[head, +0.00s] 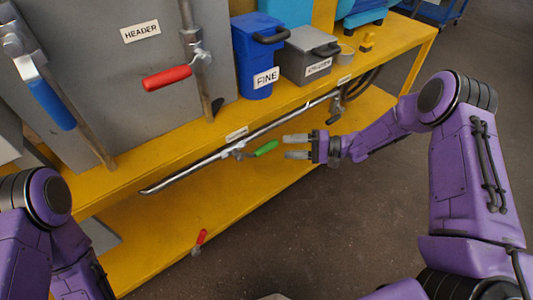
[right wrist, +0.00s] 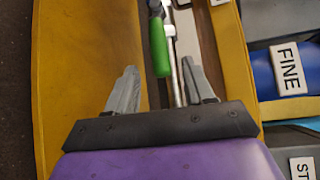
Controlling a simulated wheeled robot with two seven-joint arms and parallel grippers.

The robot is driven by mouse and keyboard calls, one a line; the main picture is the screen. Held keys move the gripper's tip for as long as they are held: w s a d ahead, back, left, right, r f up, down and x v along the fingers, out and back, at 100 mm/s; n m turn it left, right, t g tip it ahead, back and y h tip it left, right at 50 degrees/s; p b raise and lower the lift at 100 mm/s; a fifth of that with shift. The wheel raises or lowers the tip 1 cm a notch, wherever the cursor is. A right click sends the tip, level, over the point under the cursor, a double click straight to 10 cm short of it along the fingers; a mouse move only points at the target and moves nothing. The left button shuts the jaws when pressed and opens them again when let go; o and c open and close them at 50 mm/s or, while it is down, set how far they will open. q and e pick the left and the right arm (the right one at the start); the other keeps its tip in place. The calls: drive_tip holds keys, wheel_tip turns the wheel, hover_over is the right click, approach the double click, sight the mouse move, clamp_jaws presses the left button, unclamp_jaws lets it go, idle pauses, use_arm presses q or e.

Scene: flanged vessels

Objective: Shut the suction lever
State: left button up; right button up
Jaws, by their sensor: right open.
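A green-handled lever (head: 266,148) sits on a valve in the long thin pipe (head: 195,170) along the front of the yellow bench. The handle runs nearly along the pipe and slightly off it. No label that I can read names it as suction. My right gripper (head: 284,147) is open, just right of the handle's free end. In the right wrist view the green handle (right wrist: 159,48) points down between the two spread fingers (right wrist: 159,68), with the pipe just beside it; contact cannot be told. My left arm shows at lower left, its gripper out of view.
A red lever (head: 167,78) and a blue lever (head: 53,104) are on upright pipes before the grey HEADER panel (head: 110,60). A blue FINE bin (head: 255,55) and grey bin (head: 307,58) stand on the bench (head: 230,118). Another red handle (head: 201,237) is low down.

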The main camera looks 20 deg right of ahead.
sight(273, 147)
drive_tip(key=b+x, duration=0.1)
drive_tip(key=x, duration=0.6)
drive_tip(key=shift+a+f, duration=0.1)
drive_tip(key=shift+f, duration=0.05)
drive_tip(key=shift+w+a, duration=0.3)
drive_tip(key=shift+a, duration=0.2)
clamp_jaws()
